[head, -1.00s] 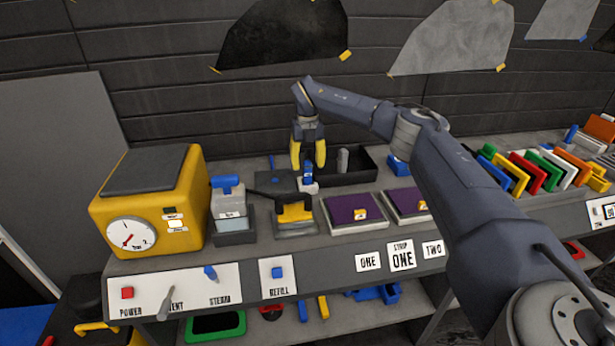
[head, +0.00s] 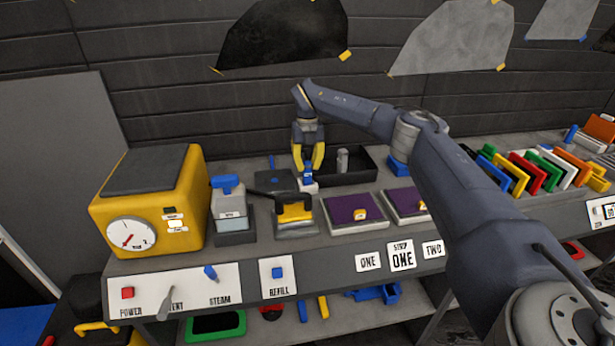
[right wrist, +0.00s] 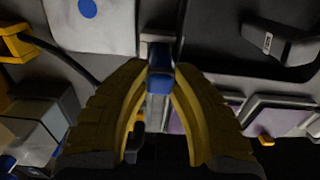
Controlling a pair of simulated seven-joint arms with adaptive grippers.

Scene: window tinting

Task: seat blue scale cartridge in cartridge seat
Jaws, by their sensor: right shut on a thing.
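My right gripper (head: 308,168) reaches down at the back of the bench. Its yellow fingers are shut on the blue scale cartridge (head: 308,175), which is upright between the fingertips. The right wrist view shows the cartridge's blue top (right wrist: 159,80) between the two yellow fingers (right wrist: 160,100). A small white block (head: 309,187), which looks like the cartridge seat, is directly below the cartridge. I cannot tell whether the cartridge is fully down in it or just resting there. My left gripper is not in view.
A black tray (head: 362,176) holding a grey cylinder (head: 342,160) lies just right of the gripper. A yellow-handled iron (head: 294,212) and purple pads (head: 352,207) stand in front. The yellow steamer (head: 150,200) is far left.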

